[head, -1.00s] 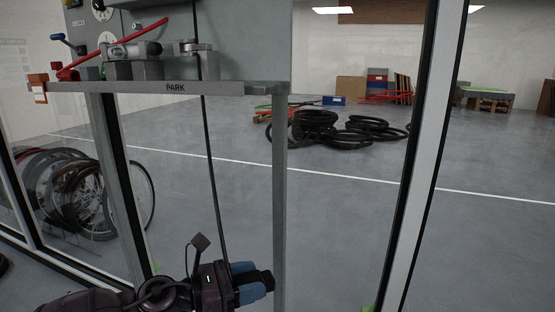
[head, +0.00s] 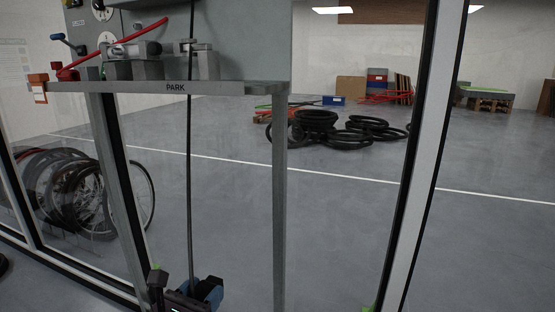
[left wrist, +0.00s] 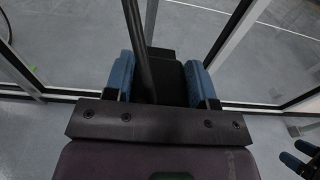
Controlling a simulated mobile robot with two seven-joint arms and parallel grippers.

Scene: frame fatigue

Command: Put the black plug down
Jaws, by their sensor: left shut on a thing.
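The black plug (left wrist: 170,72) is held between the two blue fingers of my left gripper (left wrist: 160,78), which is shut on it. A black cable (head: 189,180) runs from the plug straight up past the shelf marked PARK (head: 176,87). In the head view the left gripper (head: 205,292) is low at the bottom edge, well below the shelf, and its fingers mostly hide the plug. My right gripper (left wrist: 299,155) shows small at the right edge of the left wrist view, its blue fingertips apart and nothing seen between them.
The shelf carries grey metal blocks (head: 205,62) and a red lever (head: 120,46). Its grey post (head: 279,200) stands right of the left gripper. Glass panels with black-edged frames (head: 425,160) stand around.

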